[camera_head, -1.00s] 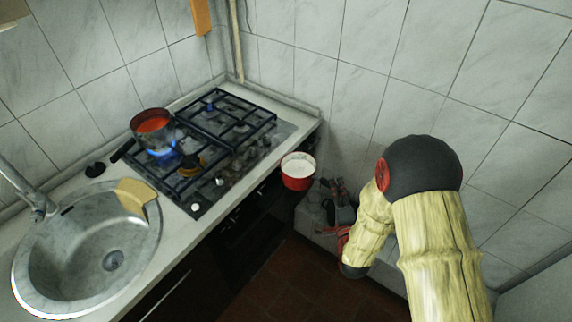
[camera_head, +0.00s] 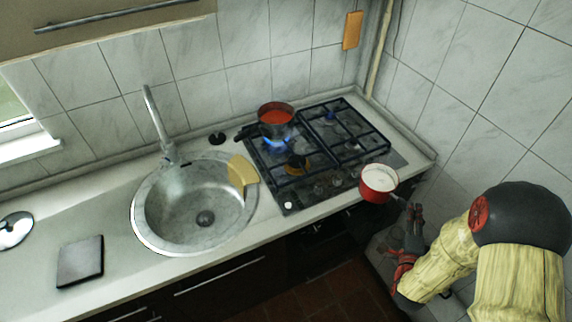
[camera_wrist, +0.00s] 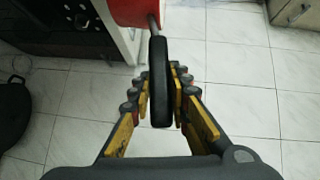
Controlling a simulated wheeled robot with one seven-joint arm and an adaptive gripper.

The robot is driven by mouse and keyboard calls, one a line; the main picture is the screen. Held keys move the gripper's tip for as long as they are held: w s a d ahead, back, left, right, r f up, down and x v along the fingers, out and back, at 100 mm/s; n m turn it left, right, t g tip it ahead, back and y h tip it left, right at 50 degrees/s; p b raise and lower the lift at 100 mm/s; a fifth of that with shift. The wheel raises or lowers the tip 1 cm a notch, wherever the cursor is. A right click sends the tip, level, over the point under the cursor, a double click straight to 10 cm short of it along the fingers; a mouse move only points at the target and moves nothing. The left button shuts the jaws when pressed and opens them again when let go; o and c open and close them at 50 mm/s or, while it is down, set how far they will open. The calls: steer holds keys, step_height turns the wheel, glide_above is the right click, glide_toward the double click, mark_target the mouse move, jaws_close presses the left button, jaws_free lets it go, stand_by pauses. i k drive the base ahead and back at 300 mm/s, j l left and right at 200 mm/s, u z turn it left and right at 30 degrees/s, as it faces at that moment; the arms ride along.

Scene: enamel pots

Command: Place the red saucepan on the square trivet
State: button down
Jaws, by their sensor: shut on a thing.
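The red saucepan (camera_head: 378,185) has a white inside and hangs in the air by the front right corner of the stove. My gripper (camera_head: 414,218) is to its right, shut on its handle. In the wrist view my gripper (camera_wrist: 161,88) has its fingers on both sides of the black handle (camera_wrist: 160,80), and part of the red pan body (camera_wrist: 135,11) shows at the top edge. A dark grey square slab, which looks like the square trivet (camera_head: 80,262), lies on the counter left of the sink, with nothing on it.
The gas stove (camera_head: 320,150) carries a pot with orange-red contents (camera_head: 275,115) over a blue flame. The sink (camera_head: 195,205) lies between stove and trivet, with a tall tap (camera_head: 157,125) and a yellow cloth-like piece (camera_head: 242,174) on its rim. A lid (camera_head: 15,230) lies at far left.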

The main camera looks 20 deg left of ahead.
mark_target(102, 251)
steer(key=i+j+u, duration=0.1)
steer(key=j+u, duration=0.3)
steer(key=i+j+u, duration=0.1)
steer(key=j+u, duration=0.25)
steer(key=u, duration=0.95)
steer(key=j, duration=0.25)
steer(key=i, duration=0.05)
